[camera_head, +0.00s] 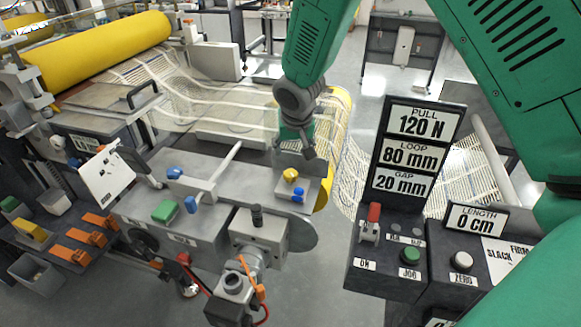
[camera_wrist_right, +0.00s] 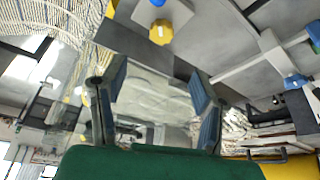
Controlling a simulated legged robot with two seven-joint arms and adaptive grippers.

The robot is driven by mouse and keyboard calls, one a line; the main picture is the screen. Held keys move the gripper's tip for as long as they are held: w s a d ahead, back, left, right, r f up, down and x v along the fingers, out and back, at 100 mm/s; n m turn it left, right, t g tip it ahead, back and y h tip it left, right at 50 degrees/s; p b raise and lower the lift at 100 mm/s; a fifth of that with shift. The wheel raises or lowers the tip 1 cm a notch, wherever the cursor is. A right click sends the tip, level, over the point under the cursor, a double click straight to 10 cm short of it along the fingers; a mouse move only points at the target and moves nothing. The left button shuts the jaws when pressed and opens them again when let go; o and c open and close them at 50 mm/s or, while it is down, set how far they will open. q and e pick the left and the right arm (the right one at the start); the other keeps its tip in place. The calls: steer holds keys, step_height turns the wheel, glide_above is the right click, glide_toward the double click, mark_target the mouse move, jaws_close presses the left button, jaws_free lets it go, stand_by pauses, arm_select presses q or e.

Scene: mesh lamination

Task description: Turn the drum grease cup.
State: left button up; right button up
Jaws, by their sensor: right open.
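A yellow knob, which looks like the drum grease cup (camera_head: 290,175), sits on a small grey block (camera_head: 311,190) at the right end of the grey machine, beside a blue knob (camera_head: 298,194). My right gripper (camera_head: 306,150) hangs just above and behind the yellow knob, apart from it. In the right wrist view the yellow knob (camera_wrist_right: 161,32) shows near the top, beyond the fingertips, and the two blue-padded fingers of the right gripper (camera_wrist_right: 160,75) are spread with nothing between them. My left gripper is not in view.
A grey T-shaped handle (camera_head: 215,178) and a green button (camera_head: 165,211) stand left of the block. A control stand (camera_head: 385,275) with signs and a red-topped lever (camera_head: 372,215) is to the right. White mesh (camera_head: 200,95) runs behind, from a yellow roller (camera_head: 105,50).

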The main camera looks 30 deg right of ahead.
mark_target(291, 173)
steer(key=p+x, duration=0.1)
steer(key=x, duration=1.2)
steer(key=shift+w+a+f, duration=0.1)
steer(key=shift+f, duration=0.1)
steer(key=c, duration=1.1)
